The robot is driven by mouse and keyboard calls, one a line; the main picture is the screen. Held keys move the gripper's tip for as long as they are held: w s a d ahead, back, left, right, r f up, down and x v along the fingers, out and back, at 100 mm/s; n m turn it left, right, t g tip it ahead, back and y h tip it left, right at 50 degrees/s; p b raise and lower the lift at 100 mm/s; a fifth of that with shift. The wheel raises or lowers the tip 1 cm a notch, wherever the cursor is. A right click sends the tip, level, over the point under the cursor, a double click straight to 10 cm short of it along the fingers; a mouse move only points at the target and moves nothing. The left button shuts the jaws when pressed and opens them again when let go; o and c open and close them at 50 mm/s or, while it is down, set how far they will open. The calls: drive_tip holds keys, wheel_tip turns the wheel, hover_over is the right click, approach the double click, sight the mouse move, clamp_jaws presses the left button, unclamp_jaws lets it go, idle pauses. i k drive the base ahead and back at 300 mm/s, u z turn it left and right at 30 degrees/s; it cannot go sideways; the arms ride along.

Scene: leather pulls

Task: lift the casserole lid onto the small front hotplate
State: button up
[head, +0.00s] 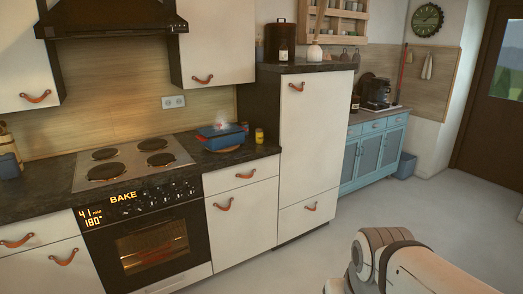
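A blue casserole (220,138) with its lid on stands on a round wooden board (226,149) on the dark counter, right of the hob. Pale steam shows above it. The steel hob (130,160) has several dark hotplates. Of the two at the front, the right one (160,160) looks smaller than the left one (106,172). Both look bare. Part of my arm shows at the bottom right, far from the casserole. My gripper is not in view.
A small yellow jar (259,136) stands close to the casserole's right. The tall white cabinet (296,150) rises just beyond it. The range hood (110,18) hangs above the hob. The oven (150,245) below is lit and shut. The floor (300,262) in front is clear.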

sight(208, 132)
drive_tip(key=u, duration=0.15)
drive_tip(key=i, duration=1.8)
drive_tip(key=u, duration=0.6)
drive_tip(key=i, duration=1.6)
drive_tip(key=u, duration=0.35)
